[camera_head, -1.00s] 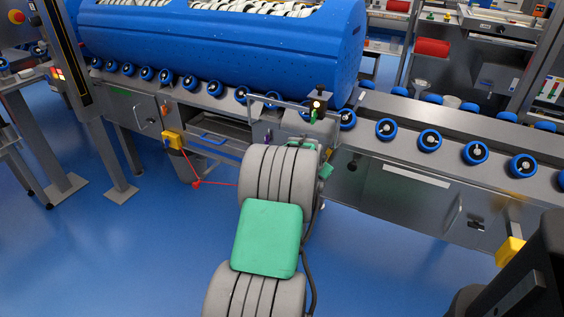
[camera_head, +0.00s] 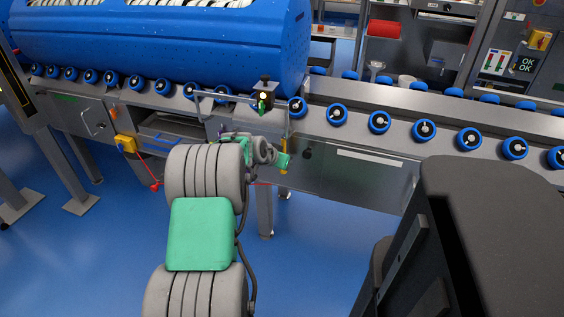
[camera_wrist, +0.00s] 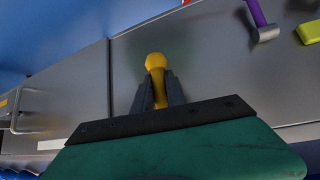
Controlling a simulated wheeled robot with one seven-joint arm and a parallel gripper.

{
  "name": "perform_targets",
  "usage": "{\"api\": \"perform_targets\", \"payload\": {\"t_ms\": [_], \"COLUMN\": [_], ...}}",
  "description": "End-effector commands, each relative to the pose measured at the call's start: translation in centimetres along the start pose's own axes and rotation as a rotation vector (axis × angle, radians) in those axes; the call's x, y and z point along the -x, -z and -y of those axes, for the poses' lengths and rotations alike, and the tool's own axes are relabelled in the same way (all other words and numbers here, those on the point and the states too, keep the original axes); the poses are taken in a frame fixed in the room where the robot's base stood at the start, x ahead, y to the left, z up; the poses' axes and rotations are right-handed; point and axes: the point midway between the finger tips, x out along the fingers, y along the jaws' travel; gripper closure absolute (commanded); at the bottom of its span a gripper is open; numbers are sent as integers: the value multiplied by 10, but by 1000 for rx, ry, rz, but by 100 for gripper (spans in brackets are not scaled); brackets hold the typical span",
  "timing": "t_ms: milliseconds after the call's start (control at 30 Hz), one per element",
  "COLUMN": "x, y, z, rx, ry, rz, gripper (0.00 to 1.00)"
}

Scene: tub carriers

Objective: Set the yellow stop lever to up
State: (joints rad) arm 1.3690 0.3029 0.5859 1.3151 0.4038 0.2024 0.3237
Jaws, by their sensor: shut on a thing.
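The yellow stop lever (camera_wrist: 156,64) with its round knob shows in the wrist view, in front of a grey steel panel. The knob points toward the top of that picture, the side where the blue floor shows. My gripper (camera_wrist: 159,78) has its dark fingers on both sides of the lever's shaft, shut on it just behind the knob. In the head view my gripper (camera_head: 284,158) is at the front of the conveyor, and a small yellow part of the lever (camera_head: 284,170) shows below it. The lever's base is hidden by the gripper.
A large blue tub (camera_head: 170,50) sits on the conveyor with blue wheels (camera_head: 379,122). A yellow box (camera_head: 126,144) with a red cord is left of my arm. A purple handle (camera_wrist: 257,14) and a yellow-green part (camera_wrist: 309,31) are near the gripper. Blue floor is open in front.

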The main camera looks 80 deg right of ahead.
Motion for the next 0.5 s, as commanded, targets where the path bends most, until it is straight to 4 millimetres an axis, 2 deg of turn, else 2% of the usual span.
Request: {"api": "perform_targets", "payload": {"t_ms": [33, 300, 500], "x": [-5, 1, 4], "y": [-14, -10, -6], "z": [-3, -2, -1], "rx": [10, 7, 5], "ry": [-9, -8, -6], "rz": [23, 11, 2], "gripper": [83, 62, 62]}}
